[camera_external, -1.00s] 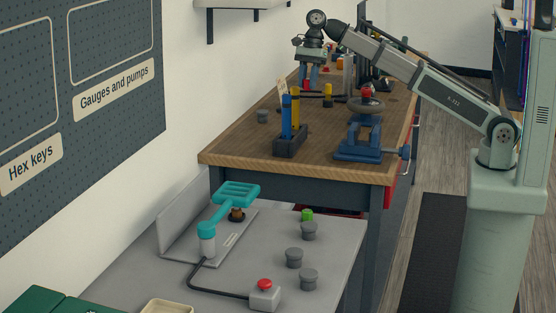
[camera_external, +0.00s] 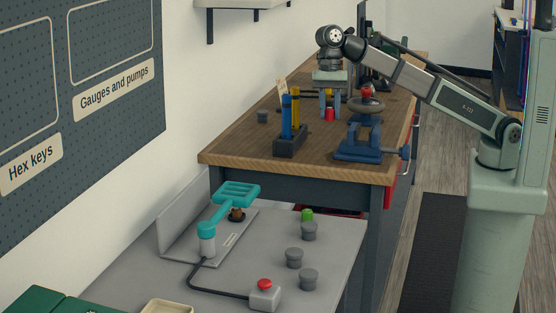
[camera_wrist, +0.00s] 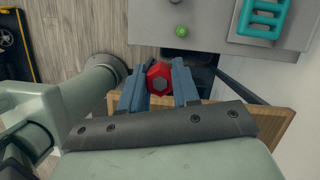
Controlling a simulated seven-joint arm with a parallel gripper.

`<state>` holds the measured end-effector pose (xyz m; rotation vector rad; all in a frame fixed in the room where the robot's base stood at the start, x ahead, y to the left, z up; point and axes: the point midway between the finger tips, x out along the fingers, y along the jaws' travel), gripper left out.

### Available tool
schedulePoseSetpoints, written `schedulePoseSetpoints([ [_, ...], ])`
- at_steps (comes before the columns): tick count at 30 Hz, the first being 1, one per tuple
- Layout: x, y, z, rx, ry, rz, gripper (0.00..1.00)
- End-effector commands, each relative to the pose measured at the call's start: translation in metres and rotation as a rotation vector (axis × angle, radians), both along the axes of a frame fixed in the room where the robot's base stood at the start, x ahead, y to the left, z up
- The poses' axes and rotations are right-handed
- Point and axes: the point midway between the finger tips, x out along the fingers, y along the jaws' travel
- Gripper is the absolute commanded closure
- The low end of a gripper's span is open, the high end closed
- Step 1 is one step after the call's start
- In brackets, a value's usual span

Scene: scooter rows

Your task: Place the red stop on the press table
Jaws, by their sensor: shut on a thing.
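The red stop (camera_external: 329,115) is held between the fingers of my gripper (camera_external: 329,106), above the wooden workbench. The grey press table (camera_external: 145,270) is in the foreground, carrying a teal press (camera_external: 236,194). A green stop (camera_external: 307,215) shows by a grey peg (camera_external: 309,232) on it. Two more grey pegs (camera_external: 294,257) stand bare nearer the camera.
The wooden workbench (camera_external: 235,150) holds blue and yellow tools in a dark block (camera_external: 290,142), a blue vise (camera_external: 360,148) and a small grey peg (camera_external: 262,116). A red-button box (camera_external: 264,297) with a cable sits on the press table.

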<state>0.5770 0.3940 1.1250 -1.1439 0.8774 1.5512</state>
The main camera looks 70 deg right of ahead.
Motion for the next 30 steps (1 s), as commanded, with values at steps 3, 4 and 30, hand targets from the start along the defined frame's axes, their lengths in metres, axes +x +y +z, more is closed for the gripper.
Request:
schedulePoseSetpoints([
  [3,-0.022,0.025,0.0,0.0,0.0,0.051,0.98],
  [4,-0.027,0.03,0.0,0.0,-0.001,0.063,0.98],
  [30,-0.058,0.061,-0.15,-0.002,0.003,0.131,0.98],
])
